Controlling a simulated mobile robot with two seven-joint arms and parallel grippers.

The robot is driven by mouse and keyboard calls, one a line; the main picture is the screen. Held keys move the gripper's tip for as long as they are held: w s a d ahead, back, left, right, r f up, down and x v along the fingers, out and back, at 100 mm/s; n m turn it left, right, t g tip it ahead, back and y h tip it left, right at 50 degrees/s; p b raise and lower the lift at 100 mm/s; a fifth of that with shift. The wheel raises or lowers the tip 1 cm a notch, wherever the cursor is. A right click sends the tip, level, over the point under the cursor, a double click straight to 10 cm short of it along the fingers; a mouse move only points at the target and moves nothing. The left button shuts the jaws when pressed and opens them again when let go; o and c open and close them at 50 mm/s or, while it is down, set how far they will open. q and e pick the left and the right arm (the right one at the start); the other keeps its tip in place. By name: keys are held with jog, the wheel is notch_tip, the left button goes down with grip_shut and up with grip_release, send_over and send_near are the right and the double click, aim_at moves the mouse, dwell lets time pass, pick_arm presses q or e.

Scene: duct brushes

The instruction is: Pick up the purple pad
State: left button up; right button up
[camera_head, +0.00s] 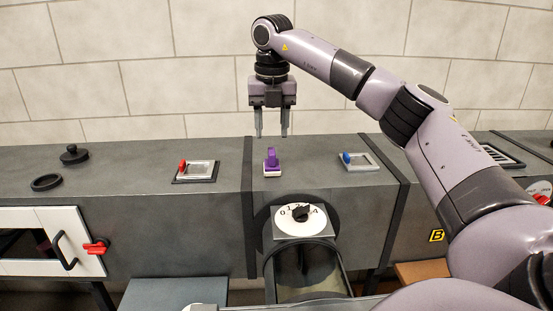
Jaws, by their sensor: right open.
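The purple pad (271,159) stands upright on a small pale base on top of the grey duct, near the middle of the head view. My right gripper (271,133) is above it, pointing down. Its two fingers are apart and nothing is between them. The fingertips look a little above the pad, or slightly behind it; the exact gap is hard to tell. My left gripper is not in view.
Square frames with a red handle (183,164) and a blue handle (347,158) lie on the duct either side. A numbered dial (300,214) is on the front above an open chute (304,270). A black lid (74,154) and ring (46,182) are at left.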

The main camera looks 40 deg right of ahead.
aim_at(272, 150)
jog(key=shift+d, duration=0.25)
jog(key=shift+d+f, duration=0.1)
jog(key=shift+f, duration=0.15)
jog(key=f, duration=0.6)
jog(key=shift+w+f, duration=0.15)
jog(key=shift+w, duration=0.15)
jog(key=c, duration=0.8)
